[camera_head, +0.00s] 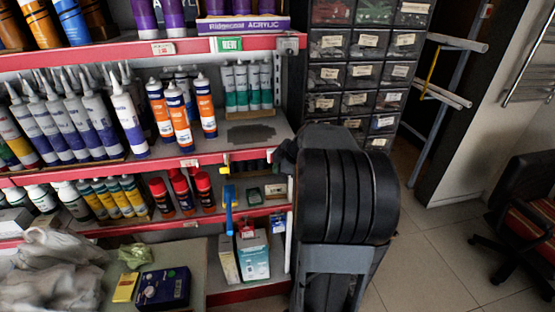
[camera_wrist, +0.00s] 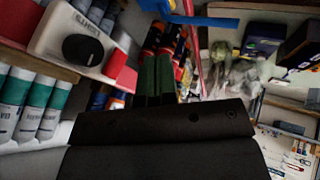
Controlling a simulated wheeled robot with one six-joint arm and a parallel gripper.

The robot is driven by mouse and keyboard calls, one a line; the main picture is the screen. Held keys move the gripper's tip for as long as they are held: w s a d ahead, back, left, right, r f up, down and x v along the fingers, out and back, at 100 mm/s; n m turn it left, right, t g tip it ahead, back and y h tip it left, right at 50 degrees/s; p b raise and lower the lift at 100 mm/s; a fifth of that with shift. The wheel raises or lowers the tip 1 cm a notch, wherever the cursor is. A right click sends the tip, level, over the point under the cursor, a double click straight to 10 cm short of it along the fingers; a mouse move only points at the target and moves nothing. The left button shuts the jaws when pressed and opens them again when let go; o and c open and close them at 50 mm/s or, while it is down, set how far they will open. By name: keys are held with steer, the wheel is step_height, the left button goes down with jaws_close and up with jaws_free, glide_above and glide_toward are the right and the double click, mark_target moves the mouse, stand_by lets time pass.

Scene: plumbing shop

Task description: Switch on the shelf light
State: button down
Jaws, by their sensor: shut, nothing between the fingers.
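In the wrist view, a cream-white switch box (camera_wrist: 60,27) with a round black knob (camera_wrist: 83,50) and a small dark label sits at the upper left, beside red shelf edging. My gripper (camera_wrist: 157,62) points into the view from below. Its two dark fingers are together and empty, to the right of the knob and apart from it in the picture. Whether the knob is on or off cannot be told. No lamp is seen. In the head view, the fingers are not made out behind my black arm.
Red-edged shelves (camera_head: 210,163) hold several tubes and cans. White-and-green tubes (camera_wrist: 38,105) stand close at left in the wrist view. A blue-and-yellow tool (camera_head: 229,208) hangs at a lower shelf. A drawer cabinet (camera_head: 360,75) stands behind.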

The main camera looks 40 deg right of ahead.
steer(key=shift+w+d+f+p, duration=0.1)
steer(key=shift+w+d+p, duration=0.3)
steer(key=shift+w, duration=0.5)
steer(key=shift+w+d+p, duration=0.3)
steer(key=shift+w+d, duration=0.2)
steer(key=shift+w, duration=0.35)
